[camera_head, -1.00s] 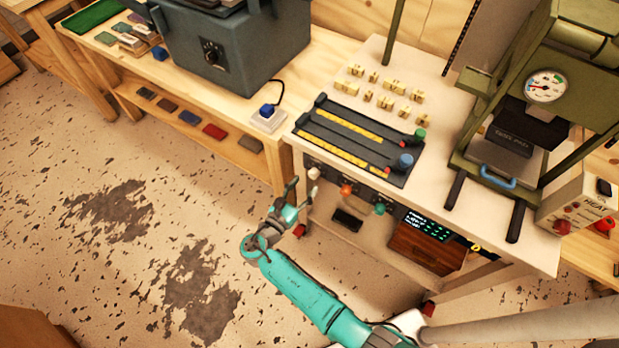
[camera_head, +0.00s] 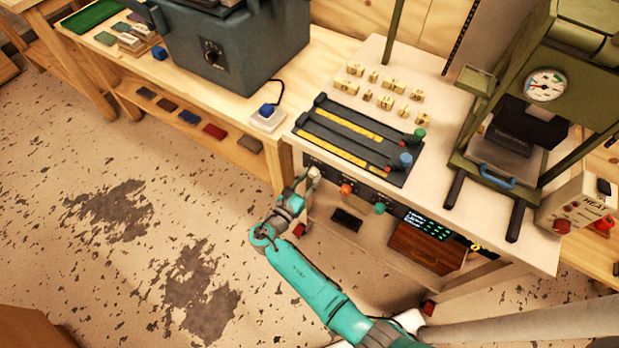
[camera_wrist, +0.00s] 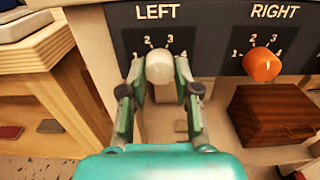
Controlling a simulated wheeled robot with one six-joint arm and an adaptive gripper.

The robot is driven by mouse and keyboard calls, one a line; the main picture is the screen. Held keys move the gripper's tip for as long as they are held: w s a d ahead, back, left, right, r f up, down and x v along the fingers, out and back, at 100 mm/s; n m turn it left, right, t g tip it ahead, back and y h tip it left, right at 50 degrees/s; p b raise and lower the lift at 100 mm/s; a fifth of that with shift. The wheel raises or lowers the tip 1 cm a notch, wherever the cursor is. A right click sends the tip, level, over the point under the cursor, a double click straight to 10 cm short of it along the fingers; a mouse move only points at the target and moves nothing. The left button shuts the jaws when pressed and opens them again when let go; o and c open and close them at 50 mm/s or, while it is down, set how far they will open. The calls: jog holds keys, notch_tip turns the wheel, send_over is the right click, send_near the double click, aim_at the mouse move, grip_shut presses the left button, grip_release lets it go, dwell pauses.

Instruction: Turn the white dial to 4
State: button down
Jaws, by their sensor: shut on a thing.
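The white dial (camera_wrist: 160,67) sits under the word LEFT on the dark panel (camera_wrist: 210,42) in the wrist view. The numbers 2 and 3 show above it; 1 and 4 at its sides are partly covered by the fingers. No pointer mark can be made out, so its setting cannot be told. My gripper (camera_wrist: 160,78) is shut on the dial, one finger on each side. In the head view, my gripper (camera_head: 304,182) is at the left end of the bench front, at the white dial (camera_head: 314,172).
An orange dial (camera_wrist: 262,65) under RIGHT is close by on the right, with a wooden box (camera_wrist: 275,115) below it. A green knob (camera_head: 380,208) and a lit display (camera_head: 427,224) are further right. Open floor (camera_head: 170,230) lies to the left.

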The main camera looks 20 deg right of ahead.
jog(key=shift+m, duration=0.4)
jog(key=m, duration=1.4)
jog(key=shift+m, duration=0.4)
jog(key=shift+r+m, duration=0.1)
jog(key=shift+m, duration=2.1)
jog(key=c, duration=0.8)
grip_release()
jog(key=shift+a, duration=0.15)
